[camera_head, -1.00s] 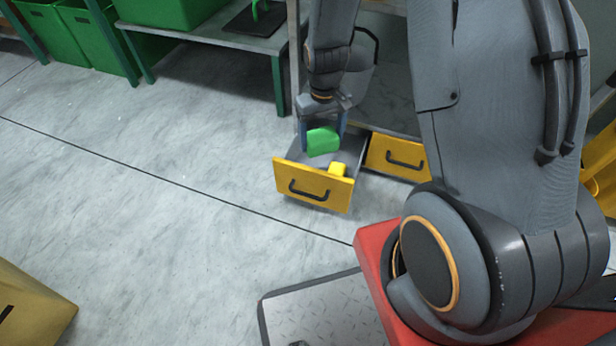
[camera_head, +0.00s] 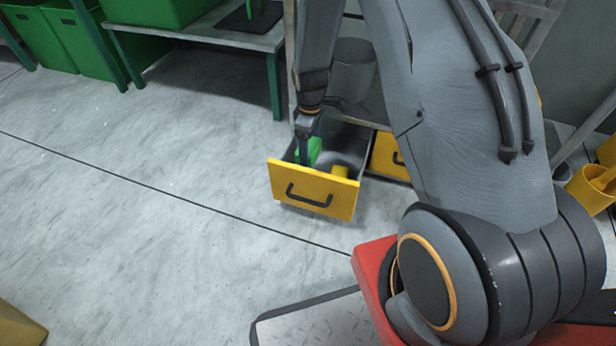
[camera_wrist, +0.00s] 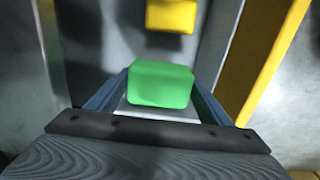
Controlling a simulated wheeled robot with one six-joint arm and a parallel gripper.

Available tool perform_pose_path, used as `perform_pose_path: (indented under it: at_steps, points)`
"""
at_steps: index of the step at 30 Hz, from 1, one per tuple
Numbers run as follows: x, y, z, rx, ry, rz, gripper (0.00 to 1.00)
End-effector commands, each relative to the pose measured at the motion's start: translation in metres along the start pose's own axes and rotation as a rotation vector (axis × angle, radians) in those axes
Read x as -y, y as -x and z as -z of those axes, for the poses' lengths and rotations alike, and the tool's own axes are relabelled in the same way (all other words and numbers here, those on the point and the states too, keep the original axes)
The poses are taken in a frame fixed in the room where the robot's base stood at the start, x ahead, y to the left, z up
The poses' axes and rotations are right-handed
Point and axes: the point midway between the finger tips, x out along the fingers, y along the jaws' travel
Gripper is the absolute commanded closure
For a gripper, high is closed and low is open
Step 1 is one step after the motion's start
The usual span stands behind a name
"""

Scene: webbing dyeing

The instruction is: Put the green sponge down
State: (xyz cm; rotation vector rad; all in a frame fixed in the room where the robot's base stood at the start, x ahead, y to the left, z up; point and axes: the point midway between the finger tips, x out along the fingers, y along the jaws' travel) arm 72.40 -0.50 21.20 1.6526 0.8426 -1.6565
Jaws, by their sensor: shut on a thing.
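The green sponge (camera_head: 313,150) is inside the open yellow-fronted drawer (camera_head: 312,190), at its left side. In the wrist view the sponge (camera_wrist: 160,84) sits between the two blue fingers of my gripper (camera_wrist: 158,92), which is shut on it. My gripper (camera_head: 306,150) points down into the drawer in the head view. Whether the sponge touches the drawer floor cannot be told. A yellow block (camera_head: 340,171) lies in the same drawer, and in the wrist view the yellow block (camera_wrist: 171,15) is apart from the sponge.
A second yellow drawer front (camera_head: 388,156) is right of the open drawer. A grey table (camera_head: 200,38) with green crates (camera_head: 150,10) stands at back left. A yellow cup-like container (camera_head: 590,188) is at far right.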

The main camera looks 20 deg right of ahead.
Motion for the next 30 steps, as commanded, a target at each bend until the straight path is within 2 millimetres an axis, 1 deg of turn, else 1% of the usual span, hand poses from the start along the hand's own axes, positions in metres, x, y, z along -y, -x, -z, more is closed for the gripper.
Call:
perform_pose_path:
  at_steps: [7,9,14,21,24,30]
  points:
    - [0.0,-0.039,0.0,0.001,0.001,0.002,0.44]
    - [0.0,-0.047,0.001,0.001,0.001,0.001,0.44]
    - [0.0,-0.059,0.0,0.0,0.0,0.0,0.44]
    - [0.0,-0.096,0.001,0.0,0.0,0.0,0.44]
    - [0.0,-0.1,0.0,0.0,0.0,0.0,0.44]
    - [0.0,-0.098,0.0,0.0,0.0,0.0,0.44]
